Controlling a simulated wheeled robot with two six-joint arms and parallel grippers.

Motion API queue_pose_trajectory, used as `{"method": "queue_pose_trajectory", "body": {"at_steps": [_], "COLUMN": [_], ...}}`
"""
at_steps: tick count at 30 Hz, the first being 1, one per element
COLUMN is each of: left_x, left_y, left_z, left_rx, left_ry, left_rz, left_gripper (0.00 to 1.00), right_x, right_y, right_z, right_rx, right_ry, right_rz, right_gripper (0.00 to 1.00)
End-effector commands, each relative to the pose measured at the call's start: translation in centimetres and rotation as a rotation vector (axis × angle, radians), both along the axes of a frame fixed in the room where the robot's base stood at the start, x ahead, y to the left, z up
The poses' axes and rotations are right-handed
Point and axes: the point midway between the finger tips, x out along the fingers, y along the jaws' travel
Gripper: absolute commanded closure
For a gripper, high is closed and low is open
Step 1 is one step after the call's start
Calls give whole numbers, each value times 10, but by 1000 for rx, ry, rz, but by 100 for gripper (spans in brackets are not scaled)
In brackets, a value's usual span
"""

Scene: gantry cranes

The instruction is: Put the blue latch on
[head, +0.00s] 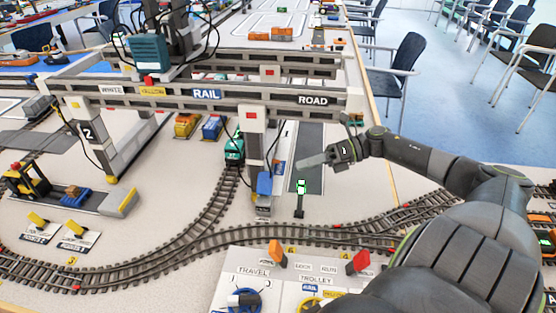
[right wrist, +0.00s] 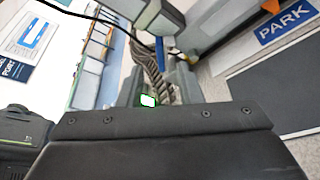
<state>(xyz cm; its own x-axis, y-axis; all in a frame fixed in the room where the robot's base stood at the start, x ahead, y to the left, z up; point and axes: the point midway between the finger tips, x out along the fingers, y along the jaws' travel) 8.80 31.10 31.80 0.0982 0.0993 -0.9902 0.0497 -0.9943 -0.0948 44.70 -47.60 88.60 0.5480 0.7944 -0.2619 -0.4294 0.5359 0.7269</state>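The blue latch (head: 264,184) is on the lower part of the right front gantry leg (head: 253,139), just above its foot. I cannot tell its exact position. In the right wrist view a narrow blue piece (right wrist: 159,50), likely the same latch, shows beyond the fingertips. My right gripper (head: 304,164) is to the right of the leg, slightly above the latch and apart from it. In the right wrist view its two fingers (right wrist: 158,84) stand apart with nothing held, and track shows between them. My left gripper is not in view.
A signal post with a green light (head: 300,187) stands just right of the latch, below my right gripper. A teal train (head: 234,151) is left of the leg. A control panel (head: 290,277) with orange and red levers lies in front. Curved track (head: 190,240) crosses between.

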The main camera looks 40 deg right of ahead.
Motion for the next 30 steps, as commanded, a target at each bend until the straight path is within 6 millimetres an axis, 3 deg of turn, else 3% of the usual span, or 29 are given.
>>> {"method": "queue_pose_trajectory", "body": {"at_steps": [6,12,26,30], "left_x": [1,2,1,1], "left_y": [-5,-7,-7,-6], "left_z": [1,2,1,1], "left_rx": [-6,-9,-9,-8], "left_ry": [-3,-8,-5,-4], "left_rz": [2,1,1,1], "left_gripper": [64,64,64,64], "right_x": [24,38,43,43], "right_y": [35,54,63,63], "right_z": [-10,-17,-21,-21], "right_rx": [4,2,-1,-1], "right_ry": [-5,-2,1,1], "right_rz": [2,0,0,0], "right_gripper": [67,67,67,84]}}
